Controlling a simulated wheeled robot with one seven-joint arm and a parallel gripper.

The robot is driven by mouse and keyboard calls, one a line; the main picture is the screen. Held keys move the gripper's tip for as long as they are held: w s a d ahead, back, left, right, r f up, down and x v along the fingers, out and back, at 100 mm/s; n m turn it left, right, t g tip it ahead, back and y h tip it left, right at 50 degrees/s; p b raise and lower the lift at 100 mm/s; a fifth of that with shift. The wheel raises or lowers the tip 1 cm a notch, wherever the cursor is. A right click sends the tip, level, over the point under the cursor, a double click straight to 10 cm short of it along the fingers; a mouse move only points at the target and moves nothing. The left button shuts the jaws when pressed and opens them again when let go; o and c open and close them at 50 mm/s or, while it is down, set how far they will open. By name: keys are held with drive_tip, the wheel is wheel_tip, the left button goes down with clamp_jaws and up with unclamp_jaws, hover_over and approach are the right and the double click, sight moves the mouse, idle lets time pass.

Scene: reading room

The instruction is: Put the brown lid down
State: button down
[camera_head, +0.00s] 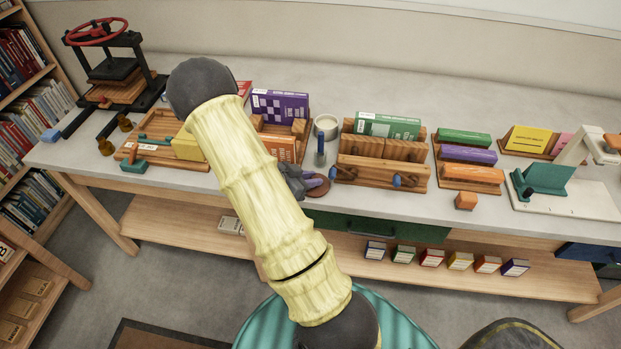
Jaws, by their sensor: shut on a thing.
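The brown lid (319,186) is a round, flat brown disc near the table's front edge, just left of the wooden slotted rack. My gripper (304,183) is shut on the lid at its left side. My arm hides most of the gripper, and I cannot tell whether the lid touches the table. A white round pot (326,122) stands behind the lid. A small dark blue upright thing (320,152) stands between the pot and the lid.
The table (421,106) has bare top behind the racks. A wooden tray (160,132) and a press (112,68) stand left.

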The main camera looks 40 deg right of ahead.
drive_tip(key=shift+f, duration=0.15)
drive_tip(key=c, duration=1.3)
unclamp_jaws()
drive_tip(key=shift+r, duration=0.2)
drive_tip(key=v, duration=1.2)
drive_tip(key=shift+p, duration=0.3)
drive_tip(key=shift+w, duration=0.1)
